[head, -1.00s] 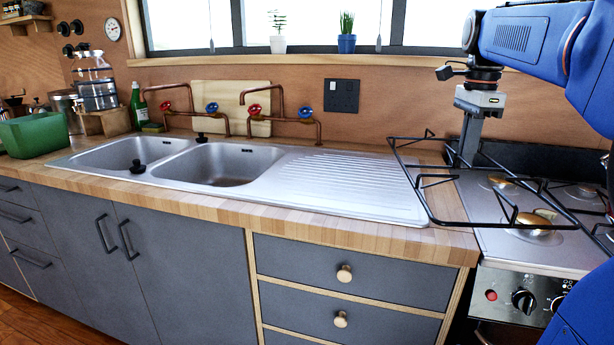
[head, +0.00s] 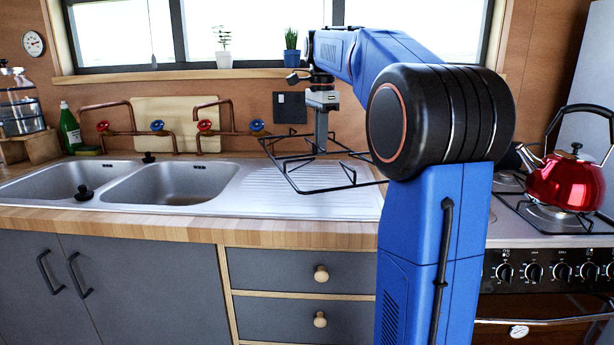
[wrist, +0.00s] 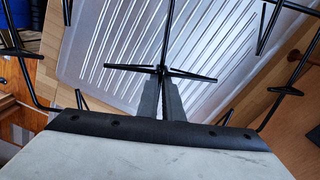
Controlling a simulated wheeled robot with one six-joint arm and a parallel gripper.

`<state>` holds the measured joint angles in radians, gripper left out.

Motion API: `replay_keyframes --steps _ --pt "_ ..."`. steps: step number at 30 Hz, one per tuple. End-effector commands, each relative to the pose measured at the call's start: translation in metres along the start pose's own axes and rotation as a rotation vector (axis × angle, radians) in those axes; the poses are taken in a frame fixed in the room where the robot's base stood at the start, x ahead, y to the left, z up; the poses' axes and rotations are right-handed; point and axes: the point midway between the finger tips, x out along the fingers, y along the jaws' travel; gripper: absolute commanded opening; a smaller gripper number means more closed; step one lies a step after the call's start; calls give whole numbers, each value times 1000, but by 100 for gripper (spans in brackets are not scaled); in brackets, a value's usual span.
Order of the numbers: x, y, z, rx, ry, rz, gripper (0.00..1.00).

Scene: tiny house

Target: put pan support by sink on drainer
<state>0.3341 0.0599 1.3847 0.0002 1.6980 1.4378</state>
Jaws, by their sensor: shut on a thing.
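The pan support (head: 318,190), a black wire frame, is held over the ribbed drainer (head: 268,192) to the right of the two sink basins. In the head view my gripper (head: 321,148) points down at the back part of the frame. In the wrist view my gripper (wrist: 162,76) is shut on a bar of the pan support (wrist: 135,67), with the drainer (wrist: 125,30) beneath. The frame appears to be above the drainer; whether any part touches it I cannot tell. My arm hides the right end of the frame and the counter behind it.
The sink basin (head: 170,184) lies left of the drainer. Copper taps (head: 205,126) stand behind it. A red kettle (head: 565,182) sits on the stove at right. A green bottle (head: 69,128) stands at the back left.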

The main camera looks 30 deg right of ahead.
Motion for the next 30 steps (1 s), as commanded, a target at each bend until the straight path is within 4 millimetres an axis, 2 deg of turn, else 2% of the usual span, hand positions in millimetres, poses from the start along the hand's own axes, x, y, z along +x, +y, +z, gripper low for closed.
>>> replay_keyframes --steps 6,14,22,30 --pt "29 1 0 0 0 -1 0" --pt "42 1 0 0 0 -1 0" --pt "74 1 0 0 0 0 0" --pt "78 0 0 0 0 -3 0"
